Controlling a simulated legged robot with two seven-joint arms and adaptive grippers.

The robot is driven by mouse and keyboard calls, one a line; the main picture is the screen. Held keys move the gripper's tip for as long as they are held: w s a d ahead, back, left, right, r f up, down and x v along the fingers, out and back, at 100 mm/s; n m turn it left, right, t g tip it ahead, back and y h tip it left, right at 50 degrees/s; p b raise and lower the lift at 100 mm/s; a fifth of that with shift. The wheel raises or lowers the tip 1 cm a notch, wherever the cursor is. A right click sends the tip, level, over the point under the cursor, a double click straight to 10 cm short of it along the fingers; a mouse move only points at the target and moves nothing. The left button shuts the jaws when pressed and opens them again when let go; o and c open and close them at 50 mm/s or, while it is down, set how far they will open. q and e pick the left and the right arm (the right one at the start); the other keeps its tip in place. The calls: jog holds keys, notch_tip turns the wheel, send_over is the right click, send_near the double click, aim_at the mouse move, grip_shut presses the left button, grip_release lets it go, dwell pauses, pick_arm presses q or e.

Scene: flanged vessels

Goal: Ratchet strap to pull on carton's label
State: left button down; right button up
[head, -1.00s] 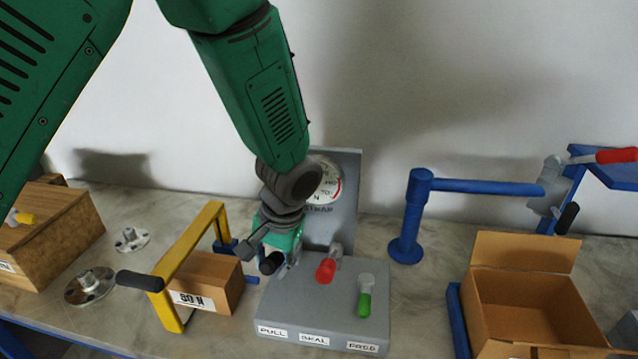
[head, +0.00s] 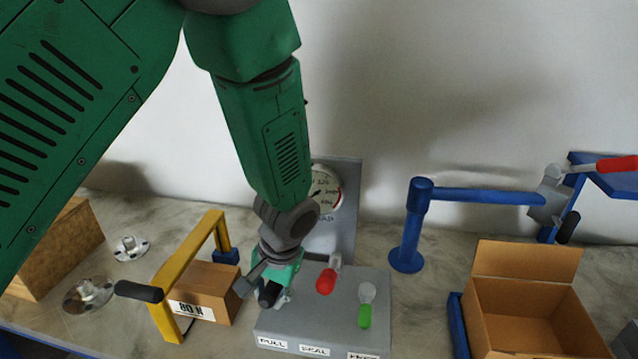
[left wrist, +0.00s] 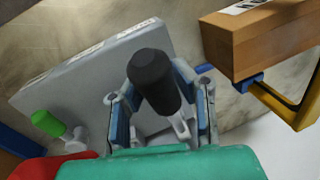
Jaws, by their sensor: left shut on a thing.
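My left gripper (head: 266,286) is shut on the black-handled lever (left wrist: 153,78) at the PULL end of the grey strapping console (head: 335,312). In the left wrist view the black grip stands between the blue-lined fingers. In the head view my arm partly hides that lever. A round dial (head: 324,188) is on the upright plate behind; its needle is too small to read surely. The brown carton (head: 212,280) sits left of the console, inside a yellow frame. Its white label (head: 192,310) appears to read 80 N. My right gripper is not in view.
Red (head: 326,281) and green (head: 365,316) levers stand right of my gripper on the console. The yellow frame (head: 178,260) has a black handle projecting left. A blue post with an arm (head: 410,225) and an open carton (head: 530,310) are at right. Metal flanges lie at left.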

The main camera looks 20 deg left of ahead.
pick_arm(q)
jog(key=r, duration=0.1)
jog(key=w+r+p, duration=0.1)
jog(key=r+p, duration=0.1)
jog(key=r, duration=0.1)
jog(key=shift+w+a, duration=0.2)
jog(key=shift+w, duration=0.1)
jog(key=shift+w+f, duration=0.15)
jog(key=shift+f, duration=0.1)
jog(key=shift+r, duration=0.1)
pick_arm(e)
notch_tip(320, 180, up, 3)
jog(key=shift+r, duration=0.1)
